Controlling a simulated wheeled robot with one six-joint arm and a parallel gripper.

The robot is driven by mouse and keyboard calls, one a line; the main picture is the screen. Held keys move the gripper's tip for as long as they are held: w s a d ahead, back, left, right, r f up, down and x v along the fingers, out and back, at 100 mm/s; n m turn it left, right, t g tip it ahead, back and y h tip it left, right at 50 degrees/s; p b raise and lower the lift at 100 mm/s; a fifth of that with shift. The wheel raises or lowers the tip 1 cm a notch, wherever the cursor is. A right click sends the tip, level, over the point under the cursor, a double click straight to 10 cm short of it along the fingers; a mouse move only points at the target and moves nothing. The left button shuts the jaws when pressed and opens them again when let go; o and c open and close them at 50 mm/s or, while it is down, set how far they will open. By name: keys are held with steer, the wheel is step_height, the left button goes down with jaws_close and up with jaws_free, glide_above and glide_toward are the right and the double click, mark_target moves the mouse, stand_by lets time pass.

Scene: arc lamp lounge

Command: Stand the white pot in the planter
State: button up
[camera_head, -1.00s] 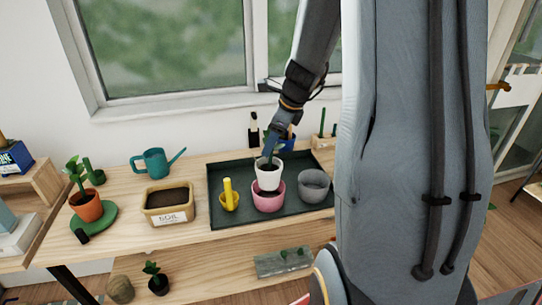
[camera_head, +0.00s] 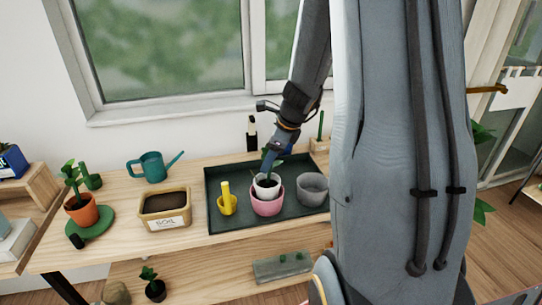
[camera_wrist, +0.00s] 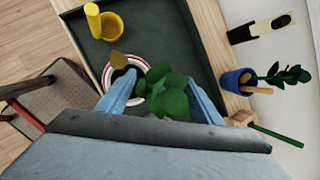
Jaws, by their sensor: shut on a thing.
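The white pot (camera_head: 267,190) holds dark soil and a green plant. In the head view it sits low in the mouth of the pink planter (camera_head: 267,207), its upper part showing above the planter's rim. My gripper (camera_head: 266,170) is shut on the white pot from above. In the wrist view the blue fingers (camera_wrist: 160,82) reach down on both sides of the plant (camera_wrist: 168,92), whose leaves hide much of the pot. A pale rim with a red ring shows around the soil there. I cannot tell whether the pot touches the planter's floor.
The dark green tray (camera_head: 222,234) carries the planter. On it, a yellow pot (camera_head: 227,205) with an upright yellow piece stands left, and a grey pot (camera_head: 313,190) stands close right. A soil box (camera_head: 166,222), teal watering can (camera_head: 152,168) and terracotta pot (camera_head: 81,214) stand further left.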

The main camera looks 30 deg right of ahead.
steer(key=shift+f, duration=0.2)
steer(key=o, duration=1.9)
steer(key=shift+r+p, duration=0.35)
steer(key=shift+r, duration=0.2)
steer(key=v, duration=1.2)
steer(key=s+a+f+n+g, duration=0.1)
steer(key=s+a+f+n, duration=0.2)
steer(key=a+n, duration=0.3)
steer(key=s+a+f+n+g, duration=0.1)
steer(key=s+a+f+n, duration=0.2)
steer(key=n, duration=0.9)
steer(key=s+a+f+n+g+h, duration=0.1)
steer(key=s+a+f+n, duration=0.3)
steer(key=s+a+n, duration=0.3)
steer(key=a+n, duration=0.2)
steer(key=a, duration=0.1)
steer(key=shift+a+n, duration=0.15)
steer(key=shift+n, duration=0.15)
